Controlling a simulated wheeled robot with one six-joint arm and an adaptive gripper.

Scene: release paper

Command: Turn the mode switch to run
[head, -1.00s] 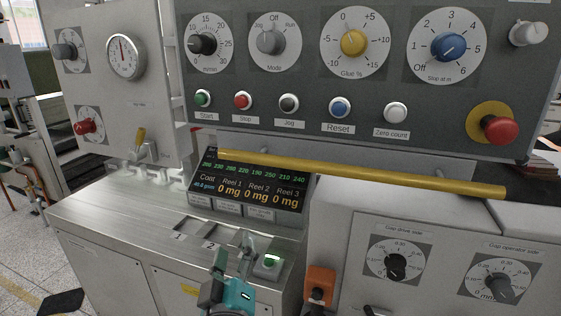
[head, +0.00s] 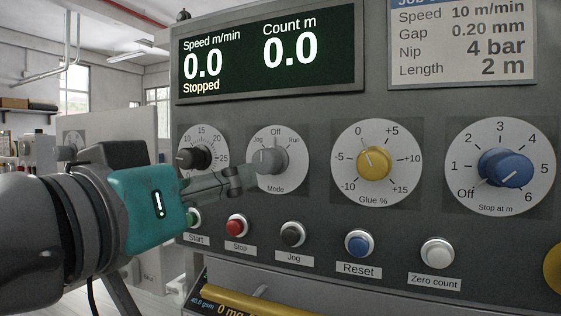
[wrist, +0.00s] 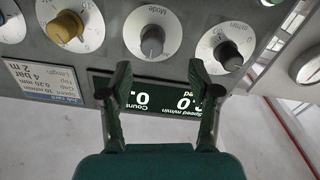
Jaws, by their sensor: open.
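The mode switch (head: 268,160) is a grey knob on a white round dial marked Jog, Off and Run, on the dark control panel. Its pointer direction is hard to read. It also shows in the wrist view (wrist: 151,41), upside down and beyond the gap between my fingers. My gripper (head: 245,181) is open and empty, reaching in from the left at the lower left of the knob. In the wrist view my two fingers (wrist: 159,82) stand well apart, with the knob ahead of them and no clear contact. Part of the dial's lower left is hidden by my fingers in the head view.
A black m/min knob (head: 193,158) is close on the left and a yellow Glue knob (head: 374,163) on the right. Start, red Stop (head: 236,226) and Jog (head: 292,235) buttons sit just below. The display (head: 270,52) above reads 0.0 and Stopped.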

